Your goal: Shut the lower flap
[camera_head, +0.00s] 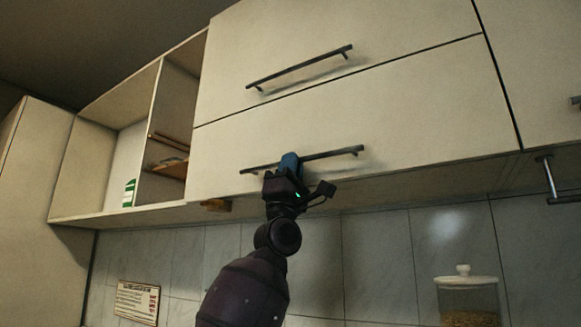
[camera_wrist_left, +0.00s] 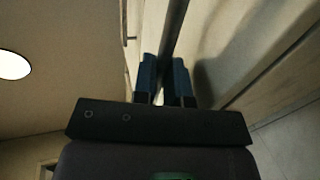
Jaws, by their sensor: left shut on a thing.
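The lower flap (camera_head: 222,158) is a cream cabinet front with a dark bar handle (camera_head: 333,153). It lies about in line with the upper flap (camera_head: 240,60); I cannot tell whether a small gap is left at its edge. My left gripper (camera_head: 290,163), with blue fingertips, is at the left part of this handle. In the left wrist view the handle bar (camera_wrist_left: 174,35) runs between the two blue fingers of the left gripper (camera_wrist_left: 167,78), which are shut on it. My right gripper is not in view.
Left of the flaps is an open shelf (camera_head: 97,165) with a green and white carton (camera_head: 129,192). Below, a glass jar (camera_head: 468,300) stands before the tiled wall, and a small sign (camera_head: 137,302) is at lower left. The space under the cabinet is mostly free.

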